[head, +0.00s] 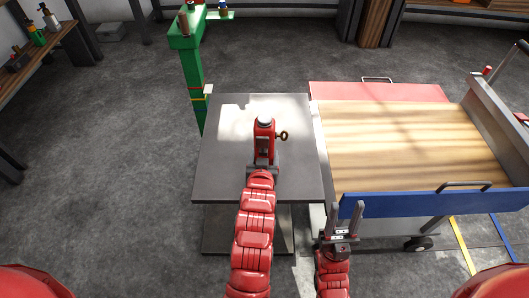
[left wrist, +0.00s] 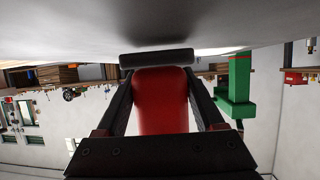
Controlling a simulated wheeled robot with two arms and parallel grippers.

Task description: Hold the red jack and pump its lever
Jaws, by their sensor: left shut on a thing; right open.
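The red jack (head: 264,136) stands upright on a dark grey table (head: 222,178) in the head view. A small brassy lever end (head: 283,135) sticks out from its right side. My left gripper (head: 262,168) reaches the jack from the front and is shut on its lower body. In the left wrist view the red body (left wrist: 162,100) fills the space between the two dark fingers. My right gripper (head: 344,222) is open and empty, fingers pointing away, to the right of the table's front edge and close to a blue-edged cart.
A wooden-topped cart (head: 400,140) with a blue front panel (head: 430,203) stands close on the right. A green post (head: 190,70) stands behind the table's left side. Shelving (head: 45,45) is at far left. The floor on the left is clear.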

